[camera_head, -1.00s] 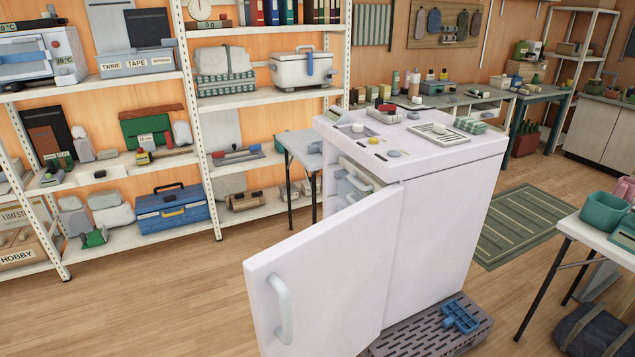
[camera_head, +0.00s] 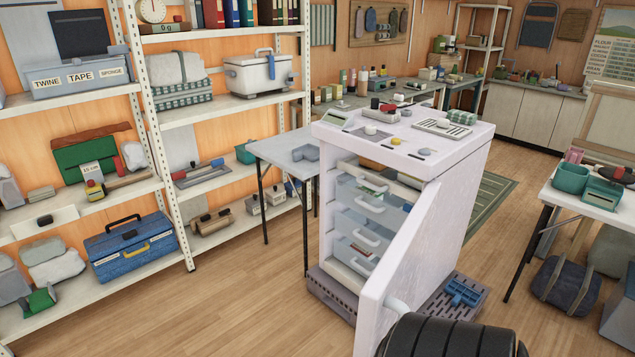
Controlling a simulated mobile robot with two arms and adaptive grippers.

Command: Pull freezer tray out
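The white freezer (camera_head: 452,195) stands in the middle right with its door (camera_head: 402,265) swung wide open, edge towards me. Inside is a stack of pale translucent freezer trays with white bar handles: an upper tray (camera_head: 352,196), a middle tray (camera_head: 347,228) and a lower tray (camera_head: 345,254). They sit inside the cabinet. Above them is a compartment with an orange-yellow item. No gripper fingers show.
The freezer stands on a grey slatted platform (camera_head: 330,292) with a blue item (camera_head: 462,292). A small table (camera_head: 270,151) is left of it, shelving (camera_head: 150,120) farther left. A white table (camera_head: 548,194) is at right. The floor in front is clear.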

